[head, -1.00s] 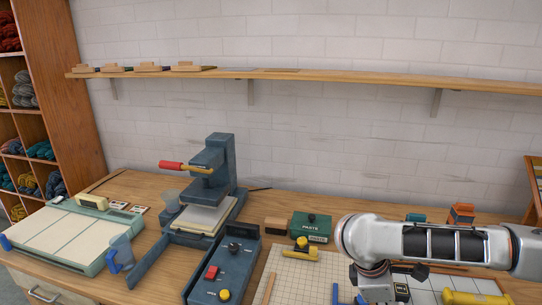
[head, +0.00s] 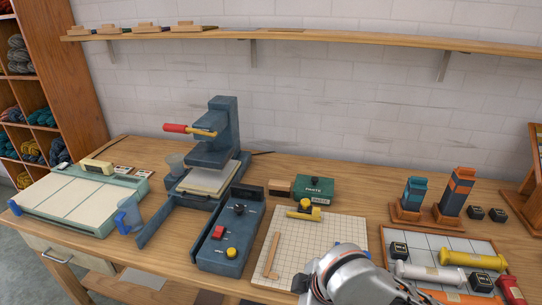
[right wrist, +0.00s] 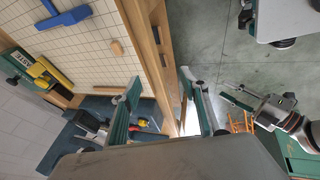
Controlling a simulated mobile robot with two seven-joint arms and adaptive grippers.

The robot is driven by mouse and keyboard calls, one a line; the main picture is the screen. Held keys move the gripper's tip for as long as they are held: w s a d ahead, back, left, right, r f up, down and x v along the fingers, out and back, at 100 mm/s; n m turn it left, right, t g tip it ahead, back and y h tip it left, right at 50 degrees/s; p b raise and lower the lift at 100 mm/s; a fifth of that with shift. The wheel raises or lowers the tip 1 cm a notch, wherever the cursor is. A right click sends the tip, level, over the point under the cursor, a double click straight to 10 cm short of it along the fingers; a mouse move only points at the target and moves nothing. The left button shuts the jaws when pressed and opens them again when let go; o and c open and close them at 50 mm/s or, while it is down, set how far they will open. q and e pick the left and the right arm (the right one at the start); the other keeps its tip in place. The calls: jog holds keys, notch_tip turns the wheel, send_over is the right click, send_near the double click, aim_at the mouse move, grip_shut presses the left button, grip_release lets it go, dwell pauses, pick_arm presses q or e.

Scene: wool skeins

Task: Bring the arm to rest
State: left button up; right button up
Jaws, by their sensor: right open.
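My right arm (head: 350,278) shows as a silver link at the bottom of the head view, over the front edge of the workbench (head: 165,225). My right gripper (right wrist: 160,78) shows in the right wrist view with its two green-sided fingers spread apart and nothing between them. It hangs near the wooden bench edge (right wrist: 150,60), with the floor (right wrist: 215,45) to the right. The jaws do not show in the head view.
A cream grid mat (head: 310,245), a blue control box (head: 228,240), a lever press (head: 212,150) and a green paste box (head: 313,190) stand on the bench. A tray with yellow and white rolls (head: 430,272) lies at the right. A shelf (head: 350,42) runs above.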

jog(key=s+d+f+m+t+h, duration=0.1)
jog(key=s+d+m+h, duration=0.2)
jog(key=d, duration=0.7)
jog(key=s+d+f+m+t+h, duration=0.1)
jog(key=s+d+m+h, duration=0.2)
jog(key=d, duration=0.7)
jog(key=s+d+f+m+t+h, duration=0.15)
jog(key=s+d, duration=0.35)
jog(key=d, duration=0.5)
jog(key=a+f+m+t+y, duration=0.3)
jog(key=a+f+y, duration=0.3)
jog(key=a+f, duration=0.7)
notch_tip(320, 180, down, 4)
jog(key=shift+w+a+r+m+y, duration=0.1)
jog(key=shift+w+a+m+y, duration=0.25)
jog(key=shift+w+a+m, duration=0.15)
